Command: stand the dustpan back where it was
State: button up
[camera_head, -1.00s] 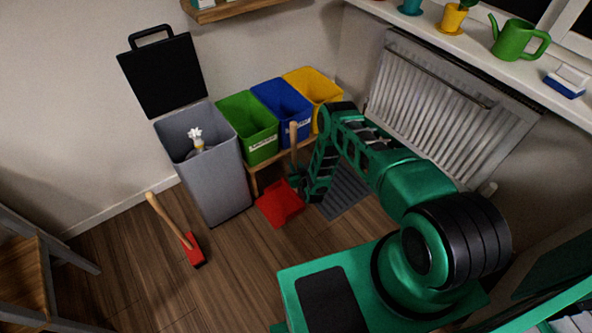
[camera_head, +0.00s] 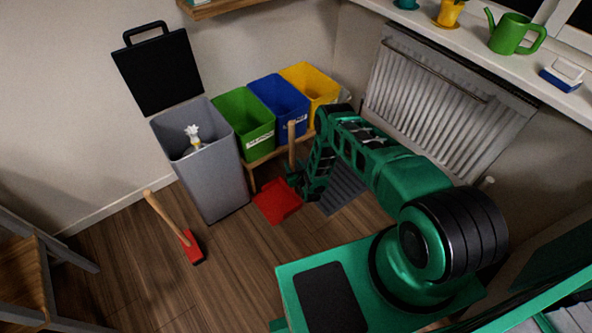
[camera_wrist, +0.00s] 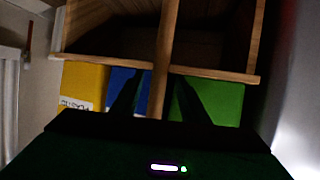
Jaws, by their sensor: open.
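The red dustpan (camera_head: 277,201) is on the wooden floor in front of the bench, with its wooden handle (camera_head: 291,146) standing upright. My gripper (camera_head: 296,183) is low at the handle, just above the pan. In the wrist view the wooden handle (camera_wrist: 166,50) runs vertically between the two dark fingers (camera_wrist: 160,100). The fingers stand apart, with a gap showing on both sides of the handle. The red pan is not seen in the wrist view, and my arm covers the area right of it in the head view.
A tall grey bin (camera_head: 205,170) with its black lid (camera_head: 158,75) raised stands left of the dustpan. Green (camera_head: 245,128), blue (camera_head: 282,104) and yellow (camera_head: 312,85) bins sit on the bench. A grey grooved mat (camera_head: 345,190) lies right.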

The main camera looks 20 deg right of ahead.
jog(key=v, duration=1.1)
jog(key=shift+s+r, duration=0.2)
jog(key=shift+s, duration=0.1)
